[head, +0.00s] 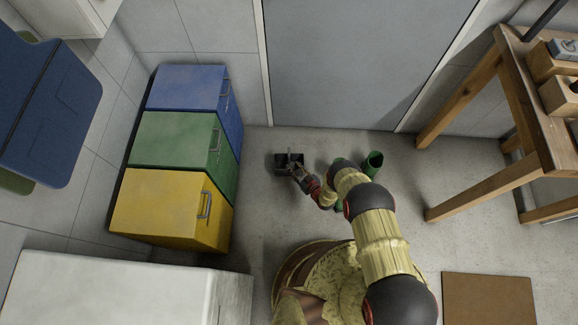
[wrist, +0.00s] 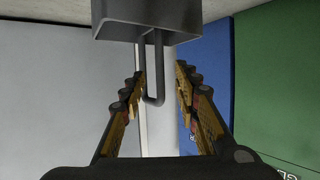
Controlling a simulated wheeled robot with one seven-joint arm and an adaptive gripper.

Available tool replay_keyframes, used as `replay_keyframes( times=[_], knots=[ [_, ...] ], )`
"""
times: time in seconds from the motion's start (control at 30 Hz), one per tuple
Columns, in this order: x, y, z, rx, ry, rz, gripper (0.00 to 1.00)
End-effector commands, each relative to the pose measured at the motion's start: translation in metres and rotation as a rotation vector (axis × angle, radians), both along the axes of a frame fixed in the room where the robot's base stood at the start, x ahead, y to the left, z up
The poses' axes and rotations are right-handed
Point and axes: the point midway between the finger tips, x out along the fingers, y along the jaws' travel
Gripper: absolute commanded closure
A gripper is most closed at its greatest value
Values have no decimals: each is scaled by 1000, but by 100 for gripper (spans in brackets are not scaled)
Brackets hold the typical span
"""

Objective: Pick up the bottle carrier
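The bottle carrier (head: 281,161) is a small dark grey box with an upright loop handle. In the head view it appears to stand on the floor by the grey door. In the wrist view the carrier (wrist: 125,14) is at the top edge, with its handle (wrist: 153,98) reaching down between my fingers. My gripper (head: 297,174) is at the carrier's near side. In the wrist view my gripper (wrist: 160,88) is open, one finger on each side of the handle, with a visible gap on both sides. The carrier's inside is mostly hidden by my gripper.
Blue (head: 186,88), green (head: 172,139) and yellow (head: 160,207) bins stand left of the carrier. A green cylindrical container (head: 373,164) is to the right, beside my arm. The grey door (head: 355,60) is behind. A wooden workbench (head: 480,192) stands at right. Floor around the carrier's left is clear.

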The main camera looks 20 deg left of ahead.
Motion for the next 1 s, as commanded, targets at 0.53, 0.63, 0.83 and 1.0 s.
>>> replay_keyframes(
  times=[0.53,0.63,0.83,1.0],
  knots=[
    [19,23,-15,0,1,0,72],
    [19,23,-15,0,1,0,78],
    [19,23,-15,-1,1,0,90],
    [19,23,-15,-1,1,0,99]
  ],
)
